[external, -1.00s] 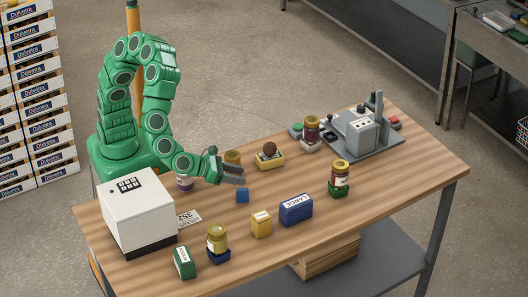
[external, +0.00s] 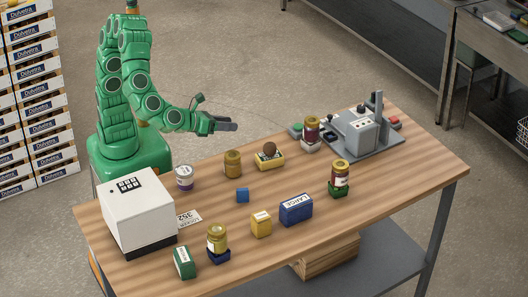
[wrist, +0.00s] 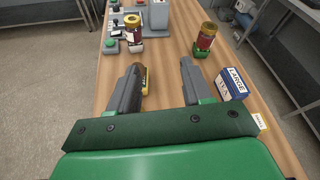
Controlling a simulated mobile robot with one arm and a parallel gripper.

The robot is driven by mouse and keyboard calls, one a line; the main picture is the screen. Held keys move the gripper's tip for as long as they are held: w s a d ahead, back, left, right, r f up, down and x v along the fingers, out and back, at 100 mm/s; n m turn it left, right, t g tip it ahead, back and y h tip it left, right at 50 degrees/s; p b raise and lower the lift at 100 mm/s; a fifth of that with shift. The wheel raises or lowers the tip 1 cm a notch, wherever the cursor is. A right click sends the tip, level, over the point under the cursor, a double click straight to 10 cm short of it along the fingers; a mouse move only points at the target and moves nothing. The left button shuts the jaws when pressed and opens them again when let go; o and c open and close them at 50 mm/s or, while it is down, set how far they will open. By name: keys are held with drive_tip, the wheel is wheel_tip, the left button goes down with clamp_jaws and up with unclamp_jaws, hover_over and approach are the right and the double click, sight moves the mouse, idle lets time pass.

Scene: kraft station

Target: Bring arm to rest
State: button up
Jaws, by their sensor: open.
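My green arm stands at the back left of the wooden table (external: 370,195). My gripper (external: 234,126) is raised above the table's back edge and points to the right. In the wrist view my gripper (wrist: 165,75) has its two grey fingers wide apart, with nothing held between them.
Near the arm are a white box with a keypad (external: 140,212), a white cup (external: 184,177) and a small blue block (external: 242,195). A blue LARGE box (external: 296,210), a yellow box (external: 261,224) and jars on blocks stand along the front. A grey machine (external: 355,130) stands at the right.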

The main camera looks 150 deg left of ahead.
drive_tip(key=s+d+r+n+g+h, duration=0.1)
drive_tip(key=s+d+r+n+g, duration=0.15)
drive_tip(key=s+r+n, duration=0.65)
drive_tip(key=s+d+f+n+g+h, duration=0.25)
drive_tip(key=s+d+f+h, duration=0.5)
drive_tip(key=s, duration=0.65)
drive_tip(key=s+d+f+n+h, duration=0.2)
drive_tip(key=d+f, duration=0.2)
drive_tip(key=d, duration=0.3)
drive_tip(key=s+d+f+n+h, duration=0.2)
drive_tip(key=d+f+n+h, duration=0.1)
drive_tip(key=d, duration=0.4)
drive_tip(key=shift+s+d+f+n, duration=0.25)
drive_tip(key=shift+d+f+n, duration=0.15)
drive_tip(key=shift+f, duration=0.3)
